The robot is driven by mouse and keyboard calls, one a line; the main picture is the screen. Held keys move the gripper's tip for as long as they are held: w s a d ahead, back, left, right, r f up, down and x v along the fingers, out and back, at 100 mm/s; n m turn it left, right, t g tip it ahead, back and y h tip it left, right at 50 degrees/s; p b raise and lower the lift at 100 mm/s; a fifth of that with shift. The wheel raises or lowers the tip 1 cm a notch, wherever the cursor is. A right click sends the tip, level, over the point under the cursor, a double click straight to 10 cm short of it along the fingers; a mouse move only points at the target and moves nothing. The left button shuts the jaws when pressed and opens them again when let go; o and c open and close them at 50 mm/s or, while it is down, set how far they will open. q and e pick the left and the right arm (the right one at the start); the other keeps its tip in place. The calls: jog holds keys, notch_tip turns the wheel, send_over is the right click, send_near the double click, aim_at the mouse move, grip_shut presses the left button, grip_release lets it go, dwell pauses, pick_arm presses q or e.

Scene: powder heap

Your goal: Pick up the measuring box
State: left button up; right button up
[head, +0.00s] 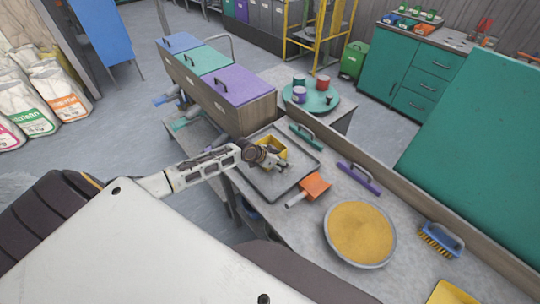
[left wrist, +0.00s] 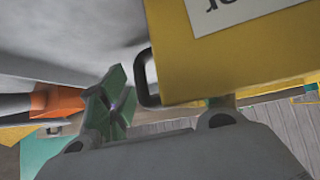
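The yellow measuring box (head: 279,146) sits in the grey tray (head: 262,187) on the bench in the head view, partly hidden by my left gripper (head: 266,157). In the left wrist view the yellow box (left wrist: 220,60) fills the upper right, with a white label and a dark handle (left wrist: 143,77) on its side. My left gripper (left wrist: 165,100) is open there, its green fingers apart. The handle shows between the fingers, and the box hides part of the right-hand finger. I cannot tell whether the fingers touch the handle. My right gripper is not in view.
An orange scoop (head: 315,186) lies close by the tray's right side. A purple-handled tool (head: 359,179), a green-handled tool (head: 305,138), a pan of yellow powder (head: 360,233) and a brush (head: 440,239) are also on the bench. Lidded bins (head: 232,105) stand behind the tray.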

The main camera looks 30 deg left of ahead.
pick_arm(q)
jog(key=c, duration=1.1)
jog(key=shift+o, duration=0.2)
jog(key=shift+r, duration=0.1)
jog(key=shift+r+b, duration=0.5)
jog(key=shift+r, duration=4.45)
